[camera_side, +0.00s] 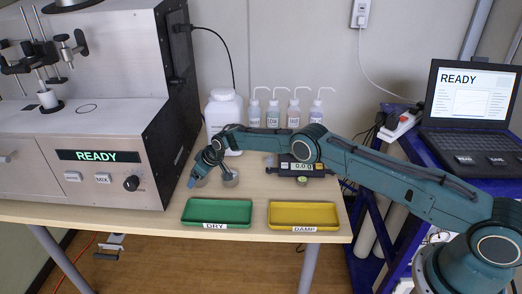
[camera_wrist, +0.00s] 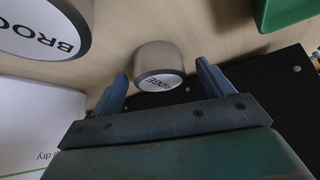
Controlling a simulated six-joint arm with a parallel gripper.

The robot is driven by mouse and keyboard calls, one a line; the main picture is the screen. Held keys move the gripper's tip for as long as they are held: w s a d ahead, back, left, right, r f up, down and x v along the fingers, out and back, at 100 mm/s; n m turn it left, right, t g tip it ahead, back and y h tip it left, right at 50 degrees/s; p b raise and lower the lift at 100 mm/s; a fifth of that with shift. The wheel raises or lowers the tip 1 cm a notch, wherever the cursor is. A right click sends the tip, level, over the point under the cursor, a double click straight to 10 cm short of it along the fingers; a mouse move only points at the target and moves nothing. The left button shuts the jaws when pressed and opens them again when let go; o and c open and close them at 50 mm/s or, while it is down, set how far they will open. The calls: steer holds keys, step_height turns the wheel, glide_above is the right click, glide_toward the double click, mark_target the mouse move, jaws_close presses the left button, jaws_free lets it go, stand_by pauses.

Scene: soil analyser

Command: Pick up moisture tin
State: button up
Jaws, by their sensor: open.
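A round metal moisture tin (camera_wrist: 158,58) with a white, partly readable label lies between and slightly beyond my finger tips in the wrist view. My gripper (camera_wrist: 162,72) is open, with a finger on either side of it; I cannot tell whether they touch it. A second, larger-looking tin (camera_wrist: 45,25) with a label starting "BRO" is at the upper left. In the side view my gripper (camera_side: 193,182) is low over the table beside the analyser, partly hiding one tin (camera_side: 202,181). Another tin (camera_side: 230,180) stands to its right.
A green tray marked DRY (camera_side: 217,226) and a yellow tray marked DAMP (camera_side: 303,229) are at the table's front edge. A small scale (camera_side: 302,168) stands behind them. The analyser (camera_side: 100,150) is close on the left. Several bottles (camera_side: 294,112) stand at the back.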

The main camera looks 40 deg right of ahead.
stand_by(0.4)
steer(key=c, duration=1.1)
steer(key=shift+r, duration=0.2)
step_height(320, 180, up, 20)
steer(key=shift+f, duration=0.15)
stand_by(0.3)
